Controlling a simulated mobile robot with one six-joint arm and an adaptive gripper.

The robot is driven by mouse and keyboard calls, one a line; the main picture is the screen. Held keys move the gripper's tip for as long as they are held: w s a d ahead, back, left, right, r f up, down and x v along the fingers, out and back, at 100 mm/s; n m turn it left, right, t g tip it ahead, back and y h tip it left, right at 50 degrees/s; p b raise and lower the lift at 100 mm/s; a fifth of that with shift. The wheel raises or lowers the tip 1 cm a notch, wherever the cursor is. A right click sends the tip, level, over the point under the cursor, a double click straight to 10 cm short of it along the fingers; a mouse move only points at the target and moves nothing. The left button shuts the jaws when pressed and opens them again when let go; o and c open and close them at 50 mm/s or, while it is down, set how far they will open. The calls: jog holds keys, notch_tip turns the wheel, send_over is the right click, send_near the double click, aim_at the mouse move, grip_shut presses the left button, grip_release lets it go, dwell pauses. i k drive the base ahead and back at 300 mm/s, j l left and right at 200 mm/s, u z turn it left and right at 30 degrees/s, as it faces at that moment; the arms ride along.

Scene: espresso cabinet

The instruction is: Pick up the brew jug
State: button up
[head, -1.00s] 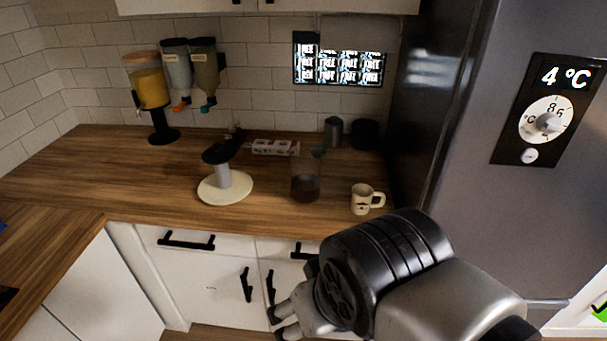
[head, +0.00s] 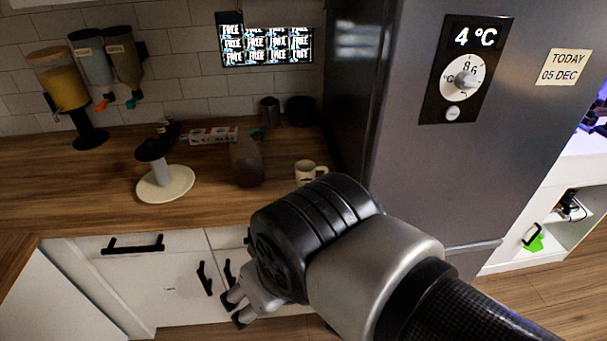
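The brew jug (head: 247,164) looks like the dark, see-through vessel with a greenish top. It stands upright on the wooden counter (head: 90,205), between a white round stand and a mug. My gripper (head: 236,309) is low in the head view, in front of the white cabinet drawers and below the counter edge. Its two dark fingertips show apart with nothing between them.
A mug (head: 306,172) stands right of the jug, partly behind my wrist. A stand with a white round base (head: 178,186) is to the left. A small box (head: 213,135) and dark canisters (head: 299,111) are behind. The fridge (head: 400,150) bounds the right side.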

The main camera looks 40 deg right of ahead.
aim_at(244, 139)
jog(key=i+l+z, duration=0.25)
jog(key=i, duration=0.2)
jog(key=i+l+z, duration=0.2)
jog(key=i, duration=0.3)
